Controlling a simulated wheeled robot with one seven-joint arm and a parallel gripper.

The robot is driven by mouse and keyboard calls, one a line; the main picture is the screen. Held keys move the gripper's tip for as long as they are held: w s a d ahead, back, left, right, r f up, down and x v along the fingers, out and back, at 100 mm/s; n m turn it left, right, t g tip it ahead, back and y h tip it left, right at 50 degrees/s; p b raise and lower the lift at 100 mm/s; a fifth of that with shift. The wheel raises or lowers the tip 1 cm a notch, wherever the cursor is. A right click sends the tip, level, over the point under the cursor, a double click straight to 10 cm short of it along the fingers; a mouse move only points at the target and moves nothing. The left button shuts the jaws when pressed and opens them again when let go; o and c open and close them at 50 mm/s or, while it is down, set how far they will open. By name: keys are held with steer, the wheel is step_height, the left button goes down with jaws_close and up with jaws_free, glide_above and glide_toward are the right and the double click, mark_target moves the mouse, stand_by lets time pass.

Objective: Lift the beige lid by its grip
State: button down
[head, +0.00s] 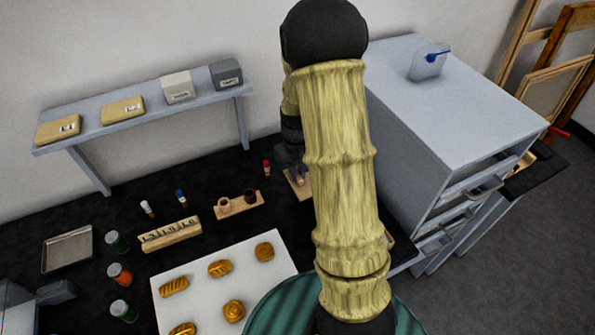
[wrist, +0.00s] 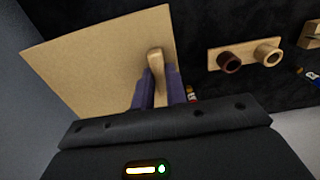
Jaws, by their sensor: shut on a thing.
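The beige lid (wrist: 85,62) is a flat square panel that fills the upper left of the wrist view. Its wooden grip (wrist: 155,58) stands up near the lid's right side. My gripper (wrist: 158,88) has its purple fingers on either side of the grip and is shut on it. In the head view my gripper (head: 299,172) is small and partly hidden by my arm. The arm also covers most of the lid there. I cannot tell whether the lid touches what lies under it.
A wooden holder with two cups (head: 238,206) lies left of my gripper; a red-capped vial (head: 267,168) stands between. A grey drawer cabinet (head: 405,160) rises close on the right. A white board with pastries (head: 205,258) lies in front, a shelf (head: 150,112) behind left.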

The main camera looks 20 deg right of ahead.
step_height(320, 180, up, 6)
steer(key=p, duration=0.5)
stand_by(0.5)
